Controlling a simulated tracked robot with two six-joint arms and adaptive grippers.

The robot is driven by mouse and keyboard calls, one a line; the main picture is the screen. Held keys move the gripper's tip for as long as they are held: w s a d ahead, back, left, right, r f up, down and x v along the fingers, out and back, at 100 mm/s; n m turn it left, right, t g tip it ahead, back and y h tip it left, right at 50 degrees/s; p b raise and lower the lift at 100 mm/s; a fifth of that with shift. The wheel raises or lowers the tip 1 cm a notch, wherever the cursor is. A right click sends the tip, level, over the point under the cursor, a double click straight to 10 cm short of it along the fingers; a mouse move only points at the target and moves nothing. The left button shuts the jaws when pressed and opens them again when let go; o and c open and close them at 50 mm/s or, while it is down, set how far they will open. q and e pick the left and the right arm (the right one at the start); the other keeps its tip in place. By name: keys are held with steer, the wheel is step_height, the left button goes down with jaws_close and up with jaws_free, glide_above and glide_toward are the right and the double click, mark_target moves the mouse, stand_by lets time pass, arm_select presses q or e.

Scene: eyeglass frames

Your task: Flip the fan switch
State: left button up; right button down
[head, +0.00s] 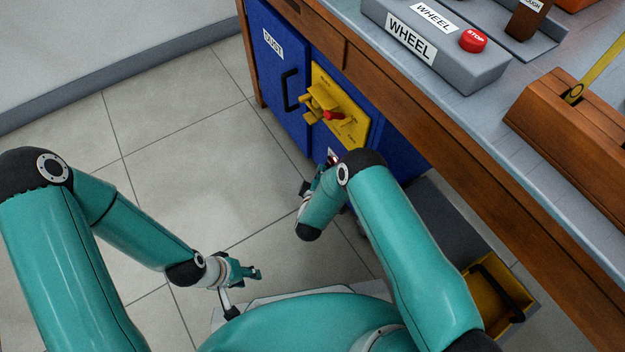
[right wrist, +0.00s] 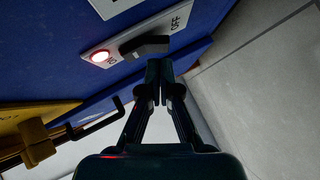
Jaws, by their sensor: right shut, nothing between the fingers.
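The fan switch (right wrist: 146,46) is a black rocker on a pale plate (right wrist: 172,38) on the blue panel in the right wrist view. The plate reads OFF at one end, and a lit red lamp (right wrist: 100,56) is at the other. My right gripper (right wrist: 163,68) is shut and empty, its tips just below the switch; I cannot tell whether they touch. In the head view my right gripper (head: 328,168) is by the lower blue cabinet front, partly hidden by my arm. My left gripper (head: 257,273) is over the floor, far from the switch.
The workbench (head: 440,115) overhangs; a yellow drawer (head: 492,300) stands lower right. Floor at left is clear.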

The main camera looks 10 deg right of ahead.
steer(key=shift+w+d+f, duration=0.2)
steer(key=shift+d, duration=0.2)
steer(key=shift+d+f, duration=0.15)
steer(key=shift+f, duration=0.05)
steer(key=shift+r, duration=0.2)
stand_by(0.4)
steer(key=shift+r+p, duration=0.4)
steer(key=shift+r, duration=0.3)
